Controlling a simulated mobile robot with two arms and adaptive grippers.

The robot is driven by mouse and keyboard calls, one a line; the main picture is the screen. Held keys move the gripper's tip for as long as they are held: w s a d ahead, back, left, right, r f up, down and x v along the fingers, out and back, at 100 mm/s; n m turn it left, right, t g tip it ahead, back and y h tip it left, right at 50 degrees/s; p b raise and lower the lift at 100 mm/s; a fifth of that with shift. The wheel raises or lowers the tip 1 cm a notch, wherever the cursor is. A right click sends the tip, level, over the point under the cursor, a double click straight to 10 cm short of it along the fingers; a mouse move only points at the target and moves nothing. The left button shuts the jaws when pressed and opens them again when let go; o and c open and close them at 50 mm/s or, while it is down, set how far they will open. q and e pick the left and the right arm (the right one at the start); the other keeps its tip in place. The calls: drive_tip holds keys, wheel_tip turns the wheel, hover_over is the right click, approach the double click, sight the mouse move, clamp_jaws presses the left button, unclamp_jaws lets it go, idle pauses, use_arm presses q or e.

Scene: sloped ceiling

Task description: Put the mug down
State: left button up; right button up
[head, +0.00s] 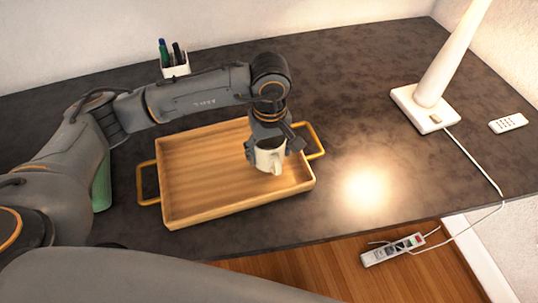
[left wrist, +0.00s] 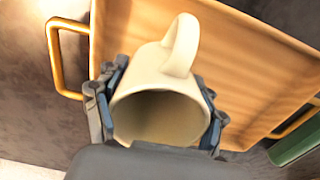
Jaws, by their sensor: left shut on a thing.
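A cream mug (head: 270,160) is held by my left gripper (head: 272,148) over the right part of the wooden tray (head: 200,167) in the head view. The left wrist view shows the mug (left wrist: 160,108) with its opening toward the camera and its handle at the top. The fingers of my left gripper (left wrist: 158,110) press on both sides of it. The tray also shows in the left wrist view (left wrist: 240,60) behind the mug. I cannot tell whether the mug's base touches the tray floor. My right gripper is not in view.
A pen holder (head: 174,68) stands at the back of the dark desk. A lamp (head: 430,105) with a cable and a white remote (head: 508,123) are at the right. A green object (head: 101,185) is left of the tray. A power strip (head: 392,249) lies below the desk's front edge.

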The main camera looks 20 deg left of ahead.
sight(269, 159)
use_arm(q)
wheel_tip(269, 159, down, 2)
drive_tip(key=shift+f+p, duration=0.2)
drive_tip(key=shift+p, duration=0.35)
drive_tip(key=shift+f, duration=0.35)
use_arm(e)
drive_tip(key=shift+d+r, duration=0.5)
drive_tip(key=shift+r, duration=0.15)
use_arm(q)
drive_tip(key=shift+f, duration=0.2)
drive_tip(key=o, duration=1.8)
drive_tip(key=shift+c, duration=0.2)
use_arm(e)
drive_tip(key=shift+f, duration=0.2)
